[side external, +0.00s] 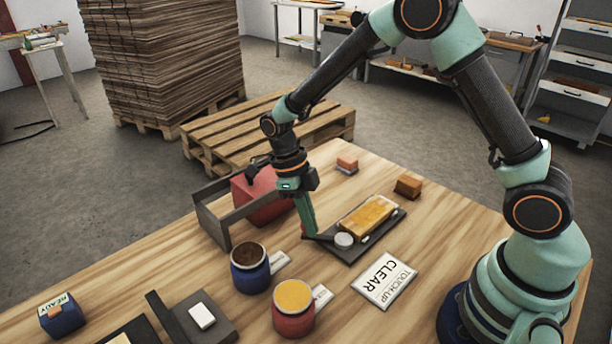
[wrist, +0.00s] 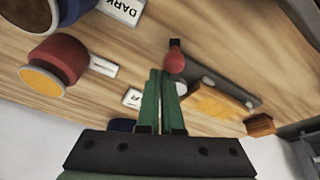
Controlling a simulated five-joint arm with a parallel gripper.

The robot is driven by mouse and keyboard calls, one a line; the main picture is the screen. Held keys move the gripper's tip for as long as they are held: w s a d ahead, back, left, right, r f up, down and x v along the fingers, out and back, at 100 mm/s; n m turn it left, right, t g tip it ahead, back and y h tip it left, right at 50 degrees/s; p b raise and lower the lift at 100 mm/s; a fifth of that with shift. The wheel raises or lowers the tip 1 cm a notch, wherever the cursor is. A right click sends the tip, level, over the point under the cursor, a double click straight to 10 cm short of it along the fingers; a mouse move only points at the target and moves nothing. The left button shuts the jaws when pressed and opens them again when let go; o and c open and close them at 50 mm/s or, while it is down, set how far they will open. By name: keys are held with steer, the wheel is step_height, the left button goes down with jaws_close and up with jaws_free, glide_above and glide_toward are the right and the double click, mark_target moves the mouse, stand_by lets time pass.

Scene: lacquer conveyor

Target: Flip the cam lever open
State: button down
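The clamp fixture is a dark plate (side external: 385,232) with a yellow-brown wooden block (side external: 366,216) on it and a round grey disc (side external: 344,240) at its near left end. A short dark lever (side external: 322,238) sticks out left of the disc. In the wrist view a red ball knob (wrist: 174,62) sits at the plate's end, just beyond my fingertips. My gripper (side external: 309,234) points down beside the lever's end. Its green fingers lie together with only a thin slit between them in the wrist view (wrist: 161,74), holding nothing visible. I cannot tell whether they touch the knob.
A blue can (side external: 250,275) and a red can (side external: 293,315) stand in front. A CLEAR card (side external: 384,279) lies right of them. A dark frame (side external: 212,222) with a red block (side external: 262,200) stands behind left. Small brown blocks (side external: 408,187) lie behind the plate.

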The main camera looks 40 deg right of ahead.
steer(key=shift+w+d, duration=0.15)
steer(key=shift+w, duration=0.3)
steer(key=shift+w+d+m, duration=0.25)
steer(key=shift+w+m, duration=0.05)
steer(key=shift+m, duration=0.3)
steer(key=shift+w+d, duration=0.2)
steer(key=shift+d, duration=0.2)
steer(key=shift+w+r, duration=0.1)
steer(key=v, duration=1.1)
steer(key=shift+d+r, duration=0.2)
steer(key=shift+r, duration=0.2)
